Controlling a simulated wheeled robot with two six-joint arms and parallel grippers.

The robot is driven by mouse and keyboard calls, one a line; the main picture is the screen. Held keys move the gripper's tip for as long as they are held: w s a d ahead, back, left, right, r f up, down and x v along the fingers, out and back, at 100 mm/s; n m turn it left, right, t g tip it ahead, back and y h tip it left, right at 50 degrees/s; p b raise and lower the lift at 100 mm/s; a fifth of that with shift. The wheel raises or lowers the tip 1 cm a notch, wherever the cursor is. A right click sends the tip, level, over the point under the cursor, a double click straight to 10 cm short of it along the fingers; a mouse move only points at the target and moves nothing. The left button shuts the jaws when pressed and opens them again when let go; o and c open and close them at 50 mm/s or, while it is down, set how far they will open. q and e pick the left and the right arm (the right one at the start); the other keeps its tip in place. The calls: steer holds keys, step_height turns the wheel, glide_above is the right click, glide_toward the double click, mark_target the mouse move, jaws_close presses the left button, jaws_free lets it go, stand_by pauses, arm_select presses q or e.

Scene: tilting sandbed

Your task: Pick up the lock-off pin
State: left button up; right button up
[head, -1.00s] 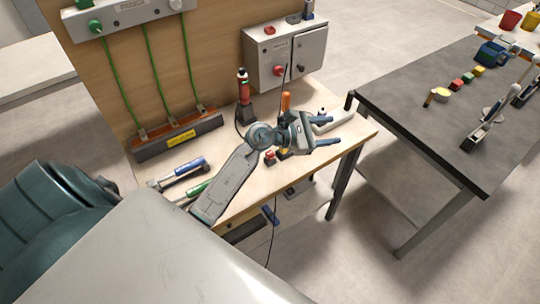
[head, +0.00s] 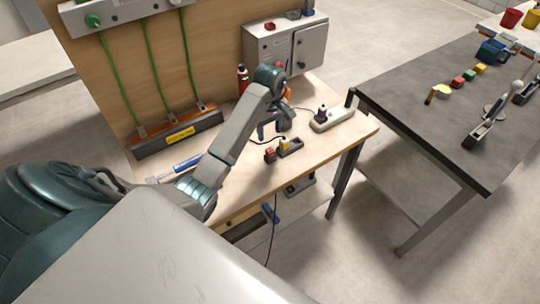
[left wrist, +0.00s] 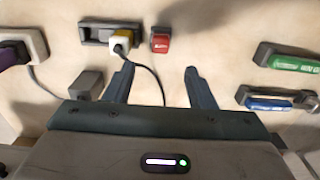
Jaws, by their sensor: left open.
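A small red piece (head: 270,155) lies on the wooden bench beside a dark holder (head: 296,146) with a yellow plug (head: 284,145). It may be the lock-off pin; its shape is too small to be sure. In the left wrist view the red piece (left wrist: 160,40) lies beyond my fingertips, next to the holder (left wrist: 96,34) and yellow plug (left wrist: 122,42). My left gripper (head: 275,128) points down above the bench, behind the red piece. Its fingers (left wrist: 159,70) are apart, with nothing between them. My right gripper is not in view.
A white power strip (head: 333,119) with a purple plug stands to the right. A blue-handled tool (head: 187,162) lies left, partly behind my arm. A grey control box (head: 285,42) and wooden backboard (head: 155,70) stand behind. A black cable crosses the bench.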

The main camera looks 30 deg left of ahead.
arm_select(q)
steer(key=b, duration=0.3)
glide_above(270, 149)
step_height(270, 149, down, 4)
steer(key=shift+f, duration=0.1)
step_height(270, 149, down, 5)
steer(key=b, duration=0.4)
steer(key=shift+s+d, duration=0.1)
steer(key=shift+s, duration=0.05)
steer(key=shift+f, duration=0.1)
steer(key=c, duration=0.9)
jaws_close()
steer(key=shift+r, duration=0.2)
